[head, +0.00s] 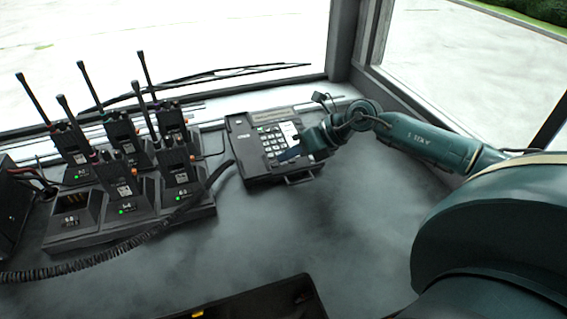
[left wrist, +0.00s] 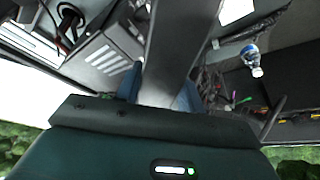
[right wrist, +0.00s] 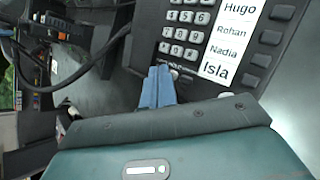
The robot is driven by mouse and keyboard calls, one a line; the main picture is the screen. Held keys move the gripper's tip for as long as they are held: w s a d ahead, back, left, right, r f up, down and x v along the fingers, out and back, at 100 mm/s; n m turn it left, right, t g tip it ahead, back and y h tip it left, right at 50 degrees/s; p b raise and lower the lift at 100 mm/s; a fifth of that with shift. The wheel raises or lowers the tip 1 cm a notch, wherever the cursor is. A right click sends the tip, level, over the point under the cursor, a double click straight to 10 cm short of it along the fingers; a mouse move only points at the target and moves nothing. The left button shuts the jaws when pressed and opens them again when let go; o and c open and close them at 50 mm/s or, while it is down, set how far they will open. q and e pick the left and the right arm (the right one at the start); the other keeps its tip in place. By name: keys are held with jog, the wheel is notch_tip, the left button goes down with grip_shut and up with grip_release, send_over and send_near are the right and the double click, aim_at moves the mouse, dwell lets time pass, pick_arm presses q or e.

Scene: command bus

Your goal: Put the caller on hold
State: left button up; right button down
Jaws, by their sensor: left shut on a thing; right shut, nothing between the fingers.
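The dark desk phone (head: 240,135) sits on the desk near the windscreen. It also shows in the right wrist view, with its keypad (right wrist: 185,35), a white label of names (right wrist: 228,45) reading Hugo, Rohan, Nadia and Isla, and dark buttons (right wrist: 262,60) beside it. My right gripper (head: 287,154) is shut and empty over the phone's near part. In the right wrist view its blue fingertips (right wrist: 160,70) lie just below the keypad; contact cannot be told. My left gripper (left wrist: 160,85) is shut on a long dark handset (left wrist: 182,40), outside the head view.
A charger rack (head: 130,231) with several upright radios stands left of the phone. A coiled cord (head: 110,257) crosses the desk before it. A dark tray-like thing (head: 262,300) lies at the front edge. The desk's middle (head: 330,230) is clear.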

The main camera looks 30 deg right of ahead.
aim_at(290, 169)
pick_arm(q)
jog(key=shift+f, duration=0.2)
pick_arm(e)
jog(key=shift+f, duration=0.3)
dwell(0.3)
pick_arm(q)
jog(key=shift+r, duration=0.1)
pick_arm(e)
jog(key=shift+r, duration=0.1)
pick_arm(q)
jog(key=shift+r+p, duration=0.4)
jog(key=shift+r, duration=0.2)
pick_arm(e)
jog(key=shift+r, duration=0.7)
